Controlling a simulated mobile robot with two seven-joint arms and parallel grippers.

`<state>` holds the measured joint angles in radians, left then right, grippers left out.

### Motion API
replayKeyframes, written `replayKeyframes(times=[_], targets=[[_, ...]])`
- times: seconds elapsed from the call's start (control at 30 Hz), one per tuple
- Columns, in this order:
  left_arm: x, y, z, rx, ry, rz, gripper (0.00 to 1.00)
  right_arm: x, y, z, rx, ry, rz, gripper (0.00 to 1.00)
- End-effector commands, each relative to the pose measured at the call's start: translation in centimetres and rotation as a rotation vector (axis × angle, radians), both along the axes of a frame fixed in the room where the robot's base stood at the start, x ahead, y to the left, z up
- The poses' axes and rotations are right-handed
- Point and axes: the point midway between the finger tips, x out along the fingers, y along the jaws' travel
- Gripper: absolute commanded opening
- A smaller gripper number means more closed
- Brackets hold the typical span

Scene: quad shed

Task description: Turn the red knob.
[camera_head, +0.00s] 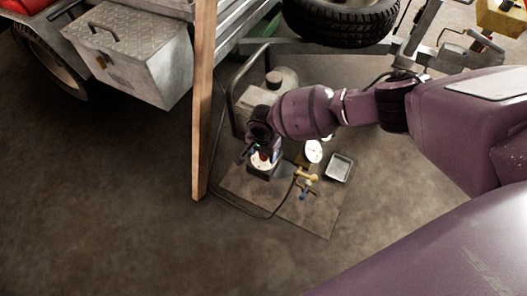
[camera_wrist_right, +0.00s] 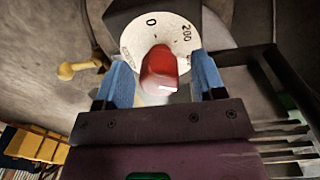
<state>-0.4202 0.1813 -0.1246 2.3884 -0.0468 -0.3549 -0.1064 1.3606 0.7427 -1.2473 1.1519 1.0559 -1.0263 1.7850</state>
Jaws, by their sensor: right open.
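The red knob (camera_wrist_right: 159,72) stands on a round white dial (camera_wrist_right: 150,37) marked with numbers, 0 and 200 among them. In the wrist view my right gripper (camera_wrist_right: 160,62) is open, with one blue finger on each side of the knob. Gaps show between the fingers and the knob in this view. In the head view the red knob (camera_head: 264,156) shows small beneath my right gripper (camera_head: 254,154), which partly hides it. The dial sits on a dark block on a flat board. My left gripper is not in view.
A white-faced gauge (camera_head: 313,151), brass fittings (camera_head: 306,176) and a small metal tray (camera_head: 339,168) are right of the dial. A wooden post (camera_head: 203,100) stands to the left. A tire (camera_head: 340,20) is at the back. The floor in front is clear.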

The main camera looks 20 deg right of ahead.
Motion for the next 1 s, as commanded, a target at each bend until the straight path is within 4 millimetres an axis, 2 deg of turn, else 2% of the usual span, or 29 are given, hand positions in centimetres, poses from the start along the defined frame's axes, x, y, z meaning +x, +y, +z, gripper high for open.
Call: replayKeyframes(times=[0.03,0.3,0.37,0.7,1.0], targets=[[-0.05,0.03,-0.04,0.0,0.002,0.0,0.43,0.01,-0.02,0.03,0.0,0.0,0.0,0.63],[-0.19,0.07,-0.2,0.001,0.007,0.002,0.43,-0.02,-0.01,0.0,0.0,0.0,0.0,0.22],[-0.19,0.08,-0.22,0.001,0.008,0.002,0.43,-0.02,0.0,-0.01,-0.001,0.001,0.0,0.14],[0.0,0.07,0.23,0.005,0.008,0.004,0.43,0.02,0.01,0.2,0.0,-0.001,0.023,0.14],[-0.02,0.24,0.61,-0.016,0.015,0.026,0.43,0.03,0.11,0.42,0.002,-0.002,0.119,0.14]])
